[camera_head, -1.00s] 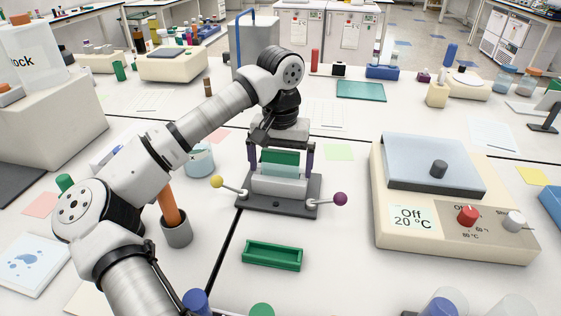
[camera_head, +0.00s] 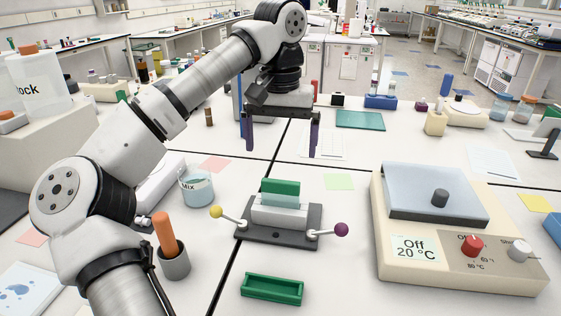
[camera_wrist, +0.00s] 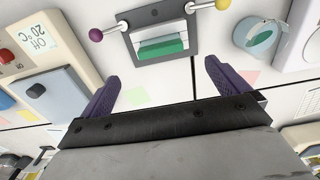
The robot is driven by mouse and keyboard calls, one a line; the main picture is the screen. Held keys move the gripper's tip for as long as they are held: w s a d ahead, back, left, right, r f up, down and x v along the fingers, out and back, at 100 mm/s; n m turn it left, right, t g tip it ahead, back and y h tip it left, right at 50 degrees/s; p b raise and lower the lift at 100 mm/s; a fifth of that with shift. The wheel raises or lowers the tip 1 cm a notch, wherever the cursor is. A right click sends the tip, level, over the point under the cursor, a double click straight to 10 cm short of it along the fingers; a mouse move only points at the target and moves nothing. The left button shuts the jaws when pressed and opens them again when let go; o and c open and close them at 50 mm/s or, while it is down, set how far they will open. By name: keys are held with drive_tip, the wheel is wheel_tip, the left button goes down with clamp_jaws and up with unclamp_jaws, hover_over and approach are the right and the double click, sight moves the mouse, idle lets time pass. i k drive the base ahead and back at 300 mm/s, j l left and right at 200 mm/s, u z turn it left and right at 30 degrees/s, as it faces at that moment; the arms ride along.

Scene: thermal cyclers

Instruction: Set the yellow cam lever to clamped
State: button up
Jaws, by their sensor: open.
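The yellow cam lever (camera_head: 216,211) has a yellow ball on a short metal arm, at the left of a small grey clamp fixture (camera_head: 275,238). In the wrist view its yellow ball (camera_wrist: 222,4) is at the top edge. A second lever with a purple ball (camera_head: 341,229) is on the fixture's right. A green piece (camera_head: 281,187) stands upright in the fixture, behind a clear block (camera_head: 280,202). My gripper (camera_head: 281,150) is open and empty, raised above and behind the fixture, touching neither lever. Its purple fingers also show in the wrist view (camera_wrist: 163,80).
A green tray (camera_head: 272,301) lies in front of the fixture. A thermal unit reading Off 20 °C (camera_head: 450,275) stands at the right. A beaker marked MIX (camera_head: 197,189) and a grey cup with an orange handle (camera_head: 174,263) stand at the left.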

sight(216, 212)
drive_tip(key=k, duration=1)
